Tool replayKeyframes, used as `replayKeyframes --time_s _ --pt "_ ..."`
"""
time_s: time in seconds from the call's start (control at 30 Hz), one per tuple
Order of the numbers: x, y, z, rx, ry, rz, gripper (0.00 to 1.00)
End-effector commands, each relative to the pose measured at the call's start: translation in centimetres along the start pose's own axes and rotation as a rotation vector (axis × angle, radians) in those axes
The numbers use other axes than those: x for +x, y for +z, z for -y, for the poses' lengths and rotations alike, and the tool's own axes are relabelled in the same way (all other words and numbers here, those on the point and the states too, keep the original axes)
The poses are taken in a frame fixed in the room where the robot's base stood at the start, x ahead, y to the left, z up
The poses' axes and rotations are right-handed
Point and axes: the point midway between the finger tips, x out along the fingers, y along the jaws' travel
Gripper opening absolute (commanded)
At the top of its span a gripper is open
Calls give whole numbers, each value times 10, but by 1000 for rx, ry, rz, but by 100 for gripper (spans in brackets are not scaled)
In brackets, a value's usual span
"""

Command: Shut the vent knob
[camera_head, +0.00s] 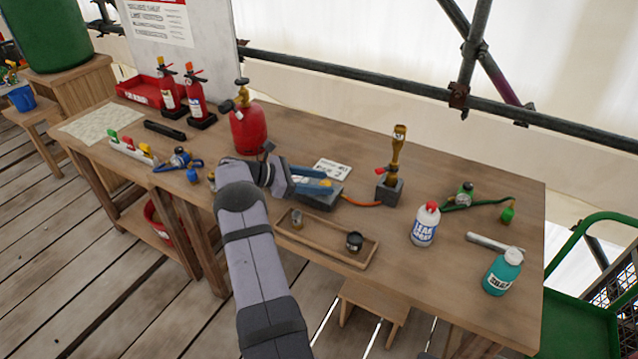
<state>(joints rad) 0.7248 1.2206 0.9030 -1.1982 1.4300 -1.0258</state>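My gripper (318,181) reaches over the middle of the workbench, its two blue fingers pointing right and visibly apart. Nothing shows clearly between them. Below and behind the fingers is a low grey block (318,201), partly hidden by the gripper; I cannot tell whether they touch. An orange hose (358,202) runs from it to a brass torch (396,150) on a dark block, with a small red knob (380,170) at its left side. A red gas cylinder (249,130) with a brass valve on top stands behind my gripper. I cannot tell which part is the vent knob.
A wooden tray (330,243) with a small dark tin lies in front. Two red extinguishers (196,95) stand back left. Dark scaffold pipes (560,125) run behind the bench.

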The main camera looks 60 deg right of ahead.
Motion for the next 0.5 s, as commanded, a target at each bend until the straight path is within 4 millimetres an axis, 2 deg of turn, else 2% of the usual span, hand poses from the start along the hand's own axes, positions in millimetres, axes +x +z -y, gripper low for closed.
replayKeyframes --time_s 0.27,0.5 --pt "-1 -2 0 -3 0 -2 46" --pt "-21 -4 0 -1 2 -2 46"
